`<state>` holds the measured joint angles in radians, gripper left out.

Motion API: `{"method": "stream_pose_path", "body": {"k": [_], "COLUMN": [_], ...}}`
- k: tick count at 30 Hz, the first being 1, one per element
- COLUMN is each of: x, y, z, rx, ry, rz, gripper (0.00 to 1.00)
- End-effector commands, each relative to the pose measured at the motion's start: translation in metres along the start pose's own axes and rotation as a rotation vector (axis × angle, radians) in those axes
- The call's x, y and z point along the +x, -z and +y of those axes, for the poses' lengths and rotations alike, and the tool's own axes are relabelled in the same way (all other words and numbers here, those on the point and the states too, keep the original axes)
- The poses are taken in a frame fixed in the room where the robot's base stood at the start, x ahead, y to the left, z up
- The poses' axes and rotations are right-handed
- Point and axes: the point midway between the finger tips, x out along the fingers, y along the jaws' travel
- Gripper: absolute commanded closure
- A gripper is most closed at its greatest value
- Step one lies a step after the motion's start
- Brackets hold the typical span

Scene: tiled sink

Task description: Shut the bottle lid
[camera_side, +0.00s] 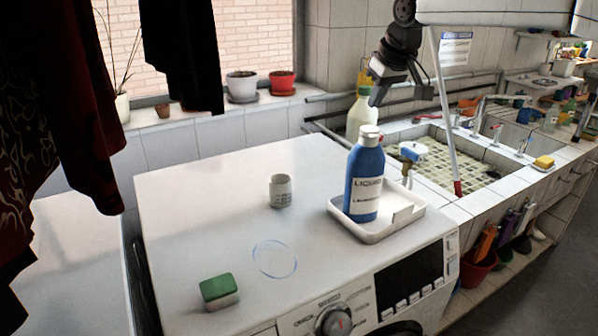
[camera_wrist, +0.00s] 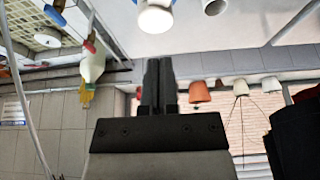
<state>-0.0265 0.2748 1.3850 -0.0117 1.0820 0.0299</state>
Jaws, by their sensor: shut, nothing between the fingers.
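A blue bottle (camera_side: 365,172) with a white label stands upright in a white tray (camera_side: 372,232) on the washing machine. Its white lid (camera_side: 370,131) is on top; I cannot tell clearly whether it is ajar. In the wrist view, a white round shape that looks like the lid (camera_wrist: 155,18) is at the top edge, beyond the fingertips. My gripper (camera_side: 376,98) is above the bottle, apart from the lid. In the wrist view, the two dark fingers of my gripper (camera_wrist: 160,64) are together, with nothing between them.
The sink (camera_side: 455,160) is at right. Dark clothes (camera_side: 70,110) hang at left.

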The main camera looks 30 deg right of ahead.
Motion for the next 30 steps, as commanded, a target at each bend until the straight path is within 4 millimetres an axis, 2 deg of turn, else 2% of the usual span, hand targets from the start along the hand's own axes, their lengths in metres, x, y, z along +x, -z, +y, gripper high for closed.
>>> {"method": "stream_pose_path", "body": {"k": [14, 25, 30], "x": [-0.020, -0.019, -0.006], "y": [0.009, 0.008, 0.001], "z": [0.000, -0.001, -0.011], "rx": [0.000, -0.003, -0.032], "ry": [0.000, 0.002, 0.018], "rz": [0.000, -0.001, -0.001], "gripper": [1.00, 1.00, 1.00]}}
